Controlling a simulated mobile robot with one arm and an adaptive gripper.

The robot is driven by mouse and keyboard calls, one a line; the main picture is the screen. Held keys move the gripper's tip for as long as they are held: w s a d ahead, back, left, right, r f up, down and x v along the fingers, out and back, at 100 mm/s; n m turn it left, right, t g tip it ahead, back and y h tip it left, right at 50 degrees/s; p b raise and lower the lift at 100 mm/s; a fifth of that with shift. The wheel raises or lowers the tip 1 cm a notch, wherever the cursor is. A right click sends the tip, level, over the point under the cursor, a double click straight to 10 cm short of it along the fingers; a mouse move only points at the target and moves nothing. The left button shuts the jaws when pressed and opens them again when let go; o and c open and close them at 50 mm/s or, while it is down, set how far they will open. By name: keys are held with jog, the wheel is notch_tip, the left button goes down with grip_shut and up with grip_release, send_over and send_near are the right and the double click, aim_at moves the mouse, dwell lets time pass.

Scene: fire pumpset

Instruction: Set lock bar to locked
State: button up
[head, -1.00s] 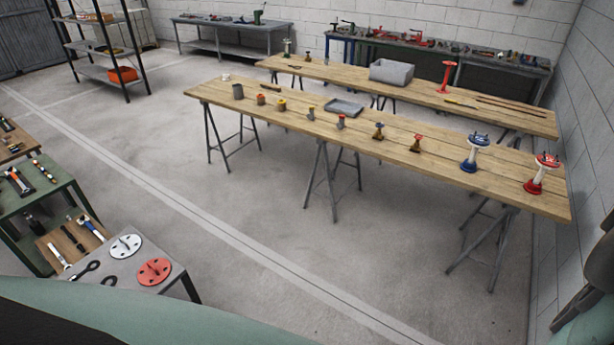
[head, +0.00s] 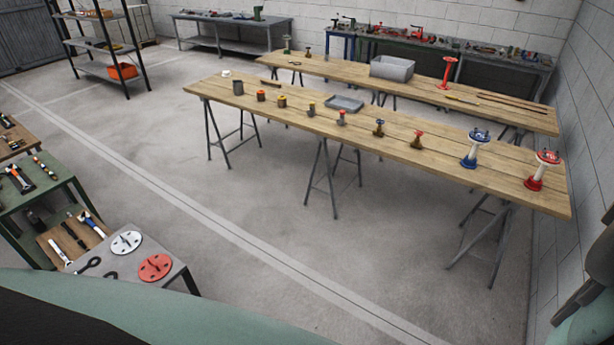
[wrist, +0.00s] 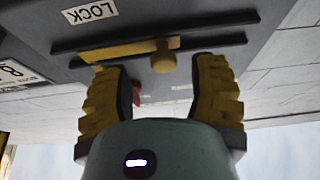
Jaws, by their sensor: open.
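In the wrist view a yellow lock bar (wrist: 118,50) lies along a grey panel between two dark rails (wrist: 210,38). A round yellow knob (wrist: 163,60) stands out near its right end. A white label (wrist: 90,12) reading "LOCK" is on the panel above the rails, to the left. My gripper (wrist: 156,70) is open, with one yellow finger on each side of the knob. The left finger is close to the bar's left end; contact cannot be told. The knob is apart from both fingers. The lock bar cannot be made out in the head view.
A small red part (wrist: 136,92) shows behind my gripper's fingers. A label with an "8" (wrist: 11,70) is at the left. In the head view a long wooden table (head: 390,150) holds several fittings. A low grey table (head: 175,274) stands at lower left. The floor between is clear.

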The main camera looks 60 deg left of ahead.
jog(key=v, duration=0.9)
